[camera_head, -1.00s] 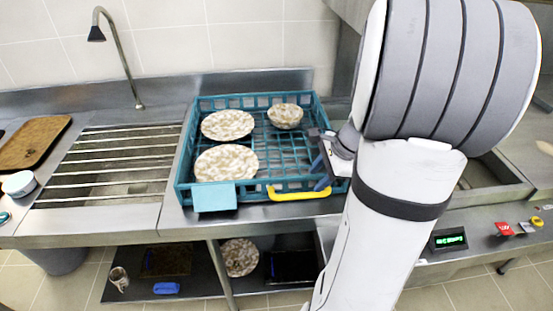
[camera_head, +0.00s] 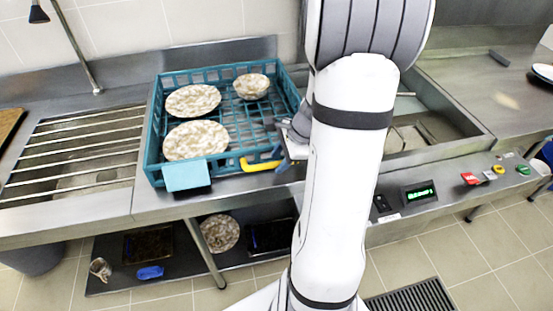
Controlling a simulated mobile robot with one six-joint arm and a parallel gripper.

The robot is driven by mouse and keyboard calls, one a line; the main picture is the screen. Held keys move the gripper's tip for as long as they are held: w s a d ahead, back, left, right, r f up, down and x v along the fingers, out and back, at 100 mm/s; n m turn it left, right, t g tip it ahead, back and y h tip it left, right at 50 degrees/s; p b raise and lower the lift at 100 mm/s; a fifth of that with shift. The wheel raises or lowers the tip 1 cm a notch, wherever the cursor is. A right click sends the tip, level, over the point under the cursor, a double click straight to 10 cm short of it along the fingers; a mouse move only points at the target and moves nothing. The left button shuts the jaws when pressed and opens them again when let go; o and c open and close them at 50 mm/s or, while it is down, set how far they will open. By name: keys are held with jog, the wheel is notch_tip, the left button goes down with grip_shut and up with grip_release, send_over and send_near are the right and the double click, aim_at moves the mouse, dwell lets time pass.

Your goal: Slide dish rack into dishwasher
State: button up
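The teal dish rack (camera_head: 154,130) stands on the steel counter left of my arm. Two speckled plates (camera_head: 196,140) and a speckled bowl (camera_head: 251,86) sit in it. A light blue panel and a yellow handle (camera_head: 260,165) are on its front side. My gripper (camera_head: 283,150) is at the rack's right front corner, partly hidden by my arm; I cannot tell whether its fingers are closed on the rim. The dishwasher (camera_head: 440,140) appears to be the steel basin unit to the right, with a control panel (camera_head: 420,193) showing green digits.
A slatted sink (camera_head: 90,150) with a tap (camera_head: 75,45) lies left of the rack. A lower shelf (camera_head: 180,255) holds a plate, dark trays, a cup and a blue item.

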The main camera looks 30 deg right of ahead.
grip_shut()
jog(key=shift+r, duration=0.1)
